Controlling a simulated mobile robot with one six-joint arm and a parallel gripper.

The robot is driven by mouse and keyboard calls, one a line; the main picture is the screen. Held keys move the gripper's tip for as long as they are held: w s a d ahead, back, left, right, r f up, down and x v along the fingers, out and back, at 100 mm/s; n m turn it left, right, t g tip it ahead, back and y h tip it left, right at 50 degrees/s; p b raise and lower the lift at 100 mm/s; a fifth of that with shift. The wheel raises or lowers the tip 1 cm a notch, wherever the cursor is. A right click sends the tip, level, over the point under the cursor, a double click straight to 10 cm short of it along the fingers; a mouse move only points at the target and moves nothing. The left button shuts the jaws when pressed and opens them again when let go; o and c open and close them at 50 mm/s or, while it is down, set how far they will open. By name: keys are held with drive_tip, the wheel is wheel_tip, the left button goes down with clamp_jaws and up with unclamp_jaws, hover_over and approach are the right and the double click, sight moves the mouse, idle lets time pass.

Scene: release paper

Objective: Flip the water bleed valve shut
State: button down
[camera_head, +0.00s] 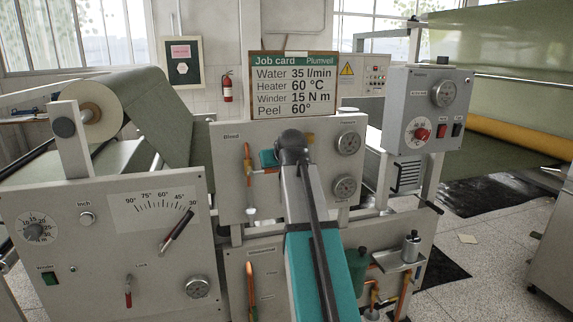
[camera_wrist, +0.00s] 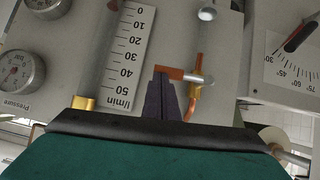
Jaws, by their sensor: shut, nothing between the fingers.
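The lever lies level, across the upright pipe. In the head view the copper bleed pipe (camera_head: 247,155) runs below the "Bleed" label, and the lever shows small beside my arm. My gripper's dark fingers (camera_wrist: 161,78) are shut and empty. Their tips are at the lever's free end and overlap it; I cannot tell whether they touch. My teal gripper body partly hides the area in the head view.
A flow scale (camera_wrist: 129,58) in l/min stands beside the valve, with a pressure gauge (camera_wrist: 18,72) farther left. The job card (camera_head: 294,85) is above the panel.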

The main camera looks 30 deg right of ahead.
drive_tip(key=shift+r, duration=0.1)
drive_tip(key=w+r+v, duration=0.1)
drive_tip(key=r+v, duration=0.1)
drive_tip(key=v, duration=1)
drive_tip(key=shift+d+r+b, duration=0.25)
drive_tip(key=shift+r+b, duration=0.05)
drive_tip(key=shift+b, duration=0.05)
drive_tip(key=shift+s, duration=0.15)
idle(0.6)
